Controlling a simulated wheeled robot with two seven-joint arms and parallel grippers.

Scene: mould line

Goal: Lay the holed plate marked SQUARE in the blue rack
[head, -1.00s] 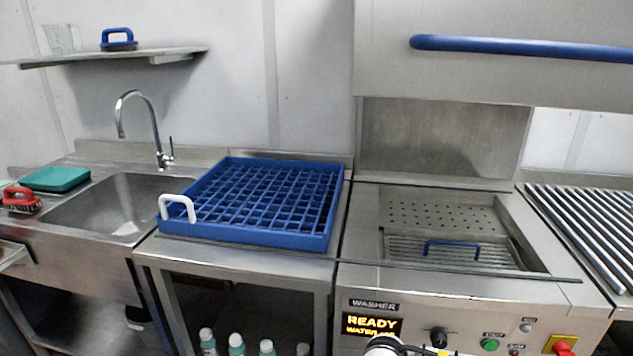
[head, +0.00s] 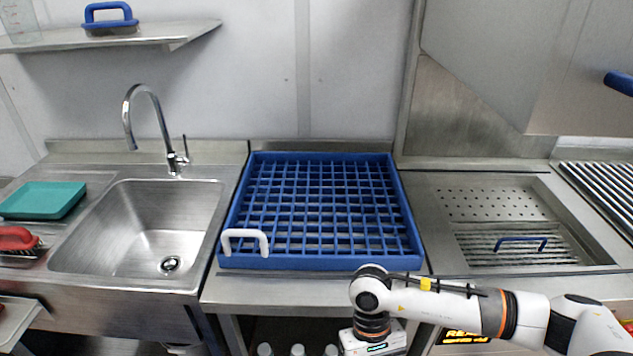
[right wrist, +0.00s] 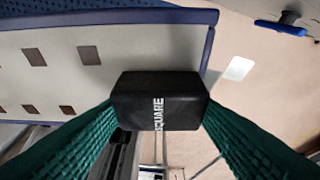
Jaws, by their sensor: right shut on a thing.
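The blue rack (head: 322,262) stands on the steel counter between the sink and the washer. It is an open grid with a white handle (head: 245,241) at its front left corner, and nothing lies in it. In the right wrist view my right gripper (right wrist: 158,104) has its green fingers closed on a black block marked SQUARE (right wrist: 140,88). A pale plate with square holes and a blue edge (right wrist: 120,62) shows just behind the block. In the head view my right wrist hangs in front of the rack; its fingers and the plate are below the picture. My left gripper is not seen.
The sink (head: 125,245) with its tall tap (head: 150,110) is left of the rack. The washer bed (head: 500,205), with a blue handle (head: 521,240), is to the right. Bottles (head: 297,350) stand under the counter. A shelf (head: 150,38) hangs at upper left.

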